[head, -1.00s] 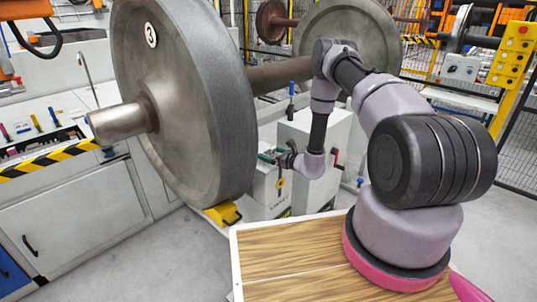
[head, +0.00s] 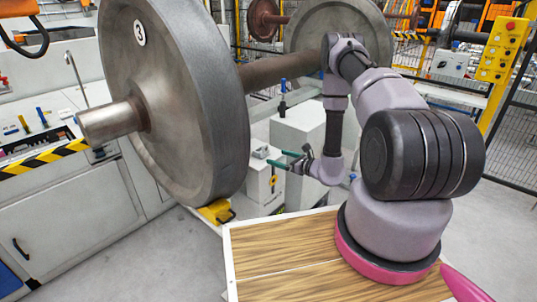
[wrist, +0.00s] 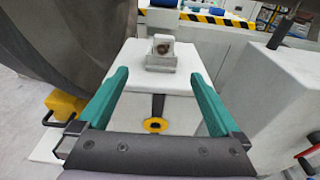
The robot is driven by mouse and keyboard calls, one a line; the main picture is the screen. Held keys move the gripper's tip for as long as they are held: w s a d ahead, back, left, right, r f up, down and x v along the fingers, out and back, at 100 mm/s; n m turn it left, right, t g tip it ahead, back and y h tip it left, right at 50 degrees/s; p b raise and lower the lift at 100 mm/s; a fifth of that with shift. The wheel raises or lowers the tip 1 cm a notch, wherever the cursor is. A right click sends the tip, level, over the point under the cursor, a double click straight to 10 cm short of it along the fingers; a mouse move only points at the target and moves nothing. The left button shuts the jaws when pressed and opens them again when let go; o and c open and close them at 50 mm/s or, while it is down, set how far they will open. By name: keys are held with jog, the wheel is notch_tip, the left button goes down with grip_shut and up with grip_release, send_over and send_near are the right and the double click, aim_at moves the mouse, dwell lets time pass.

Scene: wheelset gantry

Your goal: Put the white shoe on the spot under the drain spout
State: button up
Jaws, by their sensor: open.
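My gripper (head: 281,156) is open and empty, its two teal fingers pointing left in the head view. In the wrist view the open fingers (wrist: 160,93) frame a white pedestal (wrist: 175,83). A small whitish block (wrist: 161,53) with a dark round recess stands on the pedestal top, beyond the fingertips and apart from them. It may be the white shoe, but I cannot be sure. It also shows small in the head view (head: 261,152). I cannot clearly pick out the drain spout or the spot under it; a thin bent pipe (head: 73,70) rises from the left bench.
A large steel wheel (head: 185,110), marked 3, stands left of my gripper with a yellow chock (head: 215,212) at its foot. White cabinets (head: 305,130) stand close behind the gripper. A bench (head: 70,200) lines the left. Grey floor (head: 150,255) is clear in front.

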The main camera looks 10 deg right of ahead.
aim_at(265, 151)
jog(key=x, duration=0.5)
jog(key=shift+w+a, duration=0.1)
jog(key=shift+w, duration=0.1)
jog(key=shift+r+x, duration=0.15)
jog(key=shift+x, duration=1.2)
jog(key=shift+r+x, duration=0.1)
jog(key=shift+x, duration=1.3)
jog(key=shift+w, duration=0.1)
grip_shut()
